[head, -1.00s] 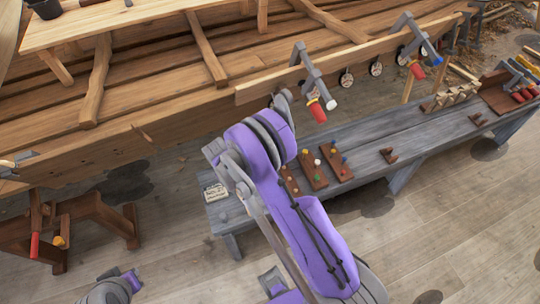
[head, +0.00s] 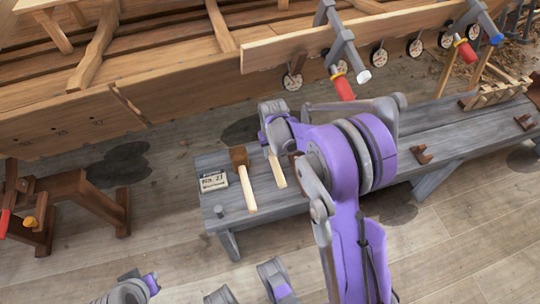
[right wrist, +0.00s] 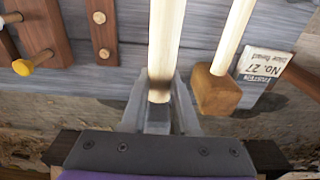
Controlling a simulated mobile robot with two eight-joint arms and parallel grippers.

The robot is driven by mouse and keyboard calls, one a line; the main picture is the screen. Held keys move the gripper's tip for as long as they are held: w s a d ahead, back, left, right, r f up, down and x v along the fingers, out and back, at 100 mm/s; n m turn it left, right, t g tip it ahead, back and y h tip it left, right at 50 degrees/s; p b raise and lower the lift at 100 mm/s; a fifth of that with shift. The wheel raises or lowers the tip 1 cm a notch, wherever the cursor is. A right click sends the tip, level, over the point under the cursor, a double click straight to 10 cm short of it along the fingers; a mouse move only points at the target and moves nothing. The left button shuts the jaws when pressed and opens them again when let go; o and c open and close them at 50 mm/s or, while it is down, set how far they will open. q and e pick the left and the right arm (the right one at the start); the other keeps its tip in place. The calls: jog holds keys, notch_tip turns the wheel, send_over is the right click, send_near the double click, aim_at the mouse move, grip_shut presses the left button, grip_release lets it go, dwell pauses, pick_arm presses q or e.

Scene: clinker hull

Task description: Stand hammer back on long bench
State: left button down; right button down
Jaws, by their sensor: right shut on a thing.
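My right gripper (head: 276,143) is over the near-left end of the grey long bench (head: 420,141). In the right wrist view its fingers (right wrist: 160,88) are shut on a pale wooden handle, the hammer (right wrist: 166,35), near a darkened band at the handle's end. The hammer's handle (head: 277,171) shows below the gripper in the head view. Its head is hidden or not clear among the grey fingers. I cannot tell whether the hammer touches the bench.
A mallet with a brown head (head: 239,157) lies just left of the hammer, also in the right wrist view (right wrist: 216,92). Brown racks (right wrist: 42,30) are close on the other side. The clamped hull plank (head: 300,52) runs behind.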

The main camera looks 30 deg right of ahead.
jog(key=shift+f+b, duration=2.25)
jog(key=shift+f, duration=1.7)
jog(key=shift+f+b, duration=0.35)
jog(key=shift+f, duration=0.15)
jog(key=c, duration=0.6)
grip_release()
notch_tip(320, 180, up, 8)
jog(key=p, duration=0.4)
jog(key=shift+r+p, duration=0.1)
jog(key=shift+p, duration=0.3)
